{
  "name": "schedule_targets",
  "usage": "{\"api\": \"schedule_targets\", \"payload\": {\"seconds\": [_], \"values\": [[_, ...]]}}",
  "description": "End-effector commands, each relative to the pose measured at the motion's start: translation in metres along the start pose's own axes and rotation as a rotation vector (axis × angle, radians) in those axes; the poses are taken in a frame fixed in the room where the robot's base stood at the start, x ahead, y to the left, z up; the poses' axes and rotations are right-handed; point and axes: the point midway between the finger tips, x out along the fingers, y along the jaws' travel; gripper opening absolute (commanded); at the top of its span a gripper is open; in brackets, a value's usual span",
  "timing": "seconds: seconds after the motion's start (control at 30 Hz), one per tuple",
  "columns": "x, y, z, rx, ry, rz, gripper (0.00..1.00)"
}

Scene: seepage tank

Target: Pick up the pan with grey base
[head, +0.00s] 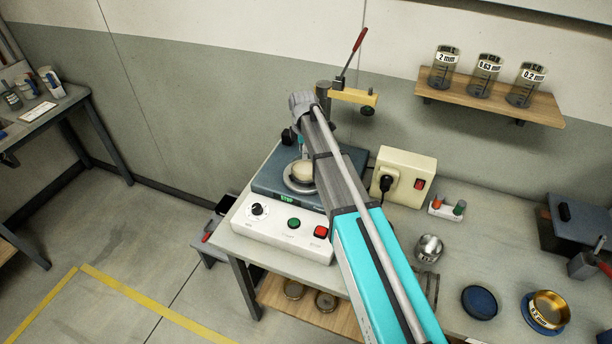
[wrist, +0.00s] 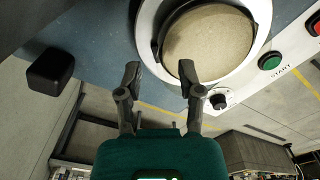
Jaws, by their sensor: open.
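A round pan-like vessel with a tan top or contents (wrist: 208,42) sits inside a white ring on the blue-grey shaker machine (head: 268,177). In the head view this vessel (head: 301,171) is partly hidden by my arm. A dark grey edge shows around it in the wrist view, but its base is hidden, so I cannot tell its colour. My gripper (wrist: 160,74) is open, with its two fingertips at the near rim of the vessel. In the head view the fingers are mostly hidden.
A beige socket box (head: 404,175) stands right of the machine. A silver bowl (head: 429,248), a blue round dish (head: 479,302) and a brass sieve (head: 551,307) are on the bench. Two round pans (head: 326,301) lie on the lower shelf. A post with a red-handled lever (head: 354,52) rises behind.

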Motion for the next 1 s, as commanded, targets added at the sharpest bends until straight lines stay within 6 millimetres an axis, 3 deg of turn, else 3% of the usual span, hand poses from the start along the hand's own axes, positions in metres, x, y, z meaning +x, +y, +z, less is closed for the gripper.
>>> {"api": "schedule_targets", "payload": {"seconds": [0.27,0.93,1.0], "values": [[0.019,0.000,0.000,0.000,0.000,0.000,0.48],[0.019,0.000,0.000,0.000,0.000,0.000,0.48],[0.019,0.000,0.000,0.000,0.000,0.000,0.37]]}}
